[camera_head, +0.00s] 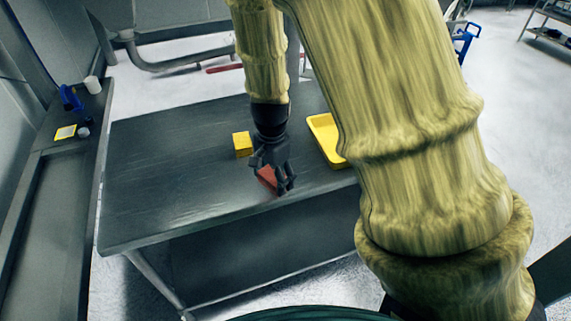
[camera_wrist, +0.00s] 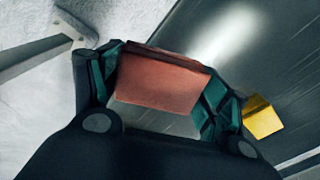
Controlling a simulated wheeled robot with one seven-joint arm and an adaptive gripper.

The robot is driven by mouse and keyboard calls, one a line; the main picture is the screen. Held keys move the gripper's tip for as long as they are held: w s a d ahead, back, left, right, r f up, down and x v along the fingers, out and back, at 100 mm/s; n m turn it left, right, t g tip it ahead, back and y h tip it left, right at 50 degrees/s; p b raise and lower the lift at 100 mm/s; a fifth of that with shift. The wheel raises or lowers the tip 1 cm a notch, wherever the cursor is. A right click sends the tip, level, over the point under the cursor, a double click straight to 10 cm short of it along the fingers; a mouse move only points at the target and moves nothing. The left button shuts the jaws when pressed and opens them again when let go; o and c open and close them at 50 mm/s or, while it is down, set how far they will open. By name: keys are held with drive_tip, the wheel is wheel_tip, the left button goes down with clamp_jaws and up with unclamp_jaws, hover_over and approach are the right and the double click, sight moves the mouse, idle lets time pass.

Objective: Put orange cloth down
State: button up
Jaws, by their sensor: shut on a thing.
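The orange cloth (camera_head: 267,177) looks like a reddish-orange folded block. In the head view it is at my gripper (camera_head: 273,182), over the front part of the grey table, right of its middle. In the wrist view the cloth (camera_wrist: 160,82) spans between the two fingers of my gripper (camera_wrist: 158,88), which are shut on it. I cannot tell whether its underside touches the tabletop. Part of the cloth is hidden behind the fingers in the head view.
The grey table (camera_head: 160,185) is clear on its left. A yellow block (camera_head: 243,144) stands just behind my gripper. A yellow tray (camera_head: 326,140) lies to the right, partly hidden by my arm. A side counter at left holds a white cup (camera_head: 92,85) and a blue item (camera_head: 70,98).

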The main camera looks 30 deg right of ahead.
drive_tip(key=w+d, duration=0.1)
drive_tip(key=d, duration=0.1)
drive_tip(key=w+d+p, duration=0.1)
drive_tip(key=d, duration=0.1)
drive_tip(key=w+d+p, duration=0.1)
drive_tip(key=w+d, duration=0.1)
drive_tip(key=shift+w+d+f, duration=0.1)
drive_tip(key=shift+d+f, duration=0.1)
drive_tip(key=shift+f, duration=0.1)
drive_tip(key=shift+w+d+f, duration=0.1)
drive_tip(key=shift+d+f, duration=0.05)
drive_tip(key=shift+d, duration=0.1)
drive_tip(key=shift+f+p, duration=0.6)
drive_tip(key=shift+f, duration=1.05)
drive_tip(key=shift+f, duration=0.2)
drive_tip(key=o, duration=1.4)
drive_tip(key=shift+c, duration=0.2)
wheel_tip(320, 180, up, 12)
drive_tip(key=b, duration=0.2)
drive_tip(key=shift+r, duration=0.2)
